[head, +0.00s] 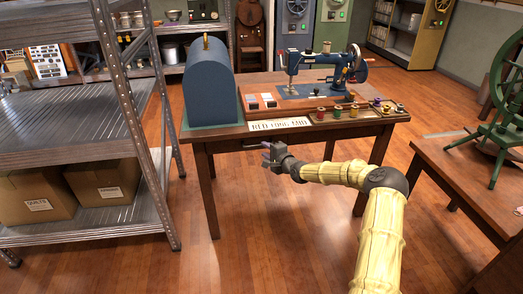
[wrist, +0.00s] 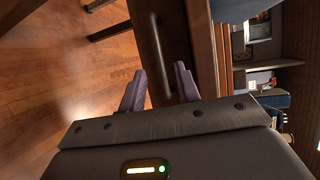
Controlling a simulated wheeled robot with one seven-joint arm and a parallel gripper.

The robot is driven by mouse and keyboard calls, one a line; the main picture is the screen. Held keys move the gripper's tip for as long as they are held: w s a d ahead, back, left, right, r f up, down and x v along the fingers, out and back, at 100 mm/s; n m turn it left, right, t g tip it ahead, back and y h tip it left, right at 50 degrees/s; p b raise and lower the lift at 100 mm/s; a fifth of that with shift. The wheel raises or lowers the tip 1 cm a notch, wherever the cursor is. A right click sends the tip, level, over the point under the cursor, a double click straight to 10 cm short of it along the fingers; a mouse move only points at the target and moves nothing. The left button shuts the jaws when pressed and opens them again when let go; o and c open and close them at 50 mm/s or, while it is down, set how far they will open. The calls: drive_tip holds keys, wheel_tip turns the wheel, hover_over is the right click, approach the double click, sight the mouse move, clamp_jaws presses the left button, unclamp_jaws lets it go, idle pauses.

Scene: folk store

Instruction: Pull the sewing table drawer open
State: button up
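The sewing table (head: 207,190) is a dark wooden table with a sewing machine (head: 322,66) on top. Its drawer front (wrist: 148,30) shows in the wrist view, with a dark bar handle (wrist: 160,55) on it. In the head view the handle (head: 250,145) shows at the table's front edge, just beyond my gripper. My gripper (head: 268,155) is at the front of the table. In the wrist view the two fingers (wrist: 160,88) are apart, with the handle's near end lying between them in the picture. I cannot tell whether they touch it. The drawer looks shut.
A blue domed case (head: 210,85), thread spools (head: 337,112) and a sign (head: 279,125) stand on the table. A metal shelf (head: 135,110) with boxes (head: 104,182) is at left. A side table (head: 470,178) with a green spinning wheel (head: 502,110) is at right. Floor before the table is clear.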

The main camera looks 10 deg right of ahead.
sight(261, 148)
drive_tip(key=shift+b+x, duration=0.45)
drive_tip(key=shift+x, duration=1.55)
clamp_jaws()
